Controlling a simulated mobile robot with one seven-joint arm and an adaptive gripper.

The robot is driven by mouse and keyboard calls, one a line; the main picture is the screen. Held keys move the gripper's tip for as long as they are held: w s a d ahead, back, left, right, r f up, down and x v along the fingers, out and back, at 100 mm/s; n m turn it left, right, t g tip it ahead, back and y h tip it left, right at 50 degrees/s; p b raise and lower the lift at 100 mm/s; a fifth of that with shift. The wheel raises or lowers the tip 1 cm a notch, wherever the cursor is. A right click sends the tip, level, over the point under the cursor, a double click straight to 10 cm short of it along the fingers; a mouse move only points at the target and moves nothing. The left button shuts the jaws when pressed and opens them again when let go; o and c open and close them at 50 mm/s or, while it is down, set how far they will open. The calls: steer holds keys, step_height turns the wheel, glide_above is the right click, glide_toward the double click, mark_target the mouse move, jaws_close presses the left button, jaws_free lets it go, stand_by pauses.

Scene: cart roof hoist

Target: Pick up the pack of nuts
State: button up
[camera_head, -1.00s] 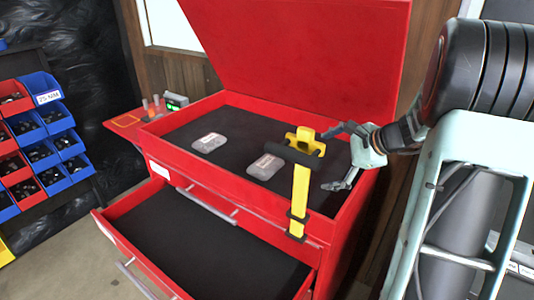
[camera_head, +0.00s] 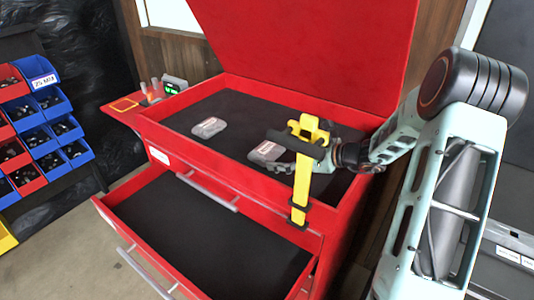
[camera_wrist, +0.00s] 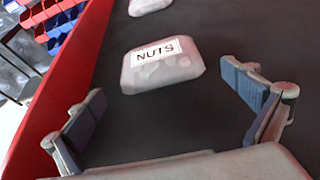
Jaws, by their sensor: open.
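The pack of nuts (camera_wrist: 162,66) is a pale, translucent pack with a white label reading NUTS. It lies flat on the dark mat in the red cart's top tray. In the head view the pack (camera_head: 264,151) is just left of the yellow upright piece. My gripper (camera_wrist: 165,90) is open and empty, with its blue-padded fingers spread wide, one on each side of the near end of the pack. It does not visibly touch the pack. In the head view my gripper (camera_head: 285,155) is partly hidden behind the yellow piece.
A second pale pack (camera_head: 209,127) lies farther left. The red lid (camera_head: 310,50) is raised. An empty drawer (camera_head: 200,235) is pulled out below.

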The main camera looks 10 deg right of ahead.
mark_target(276, 154)
steer(key=x, duration=0.5)
steer(key=shift+w, duration=0.1)
steer(key=shift+c, duration=0.6)
steer(key=c, duration=1)
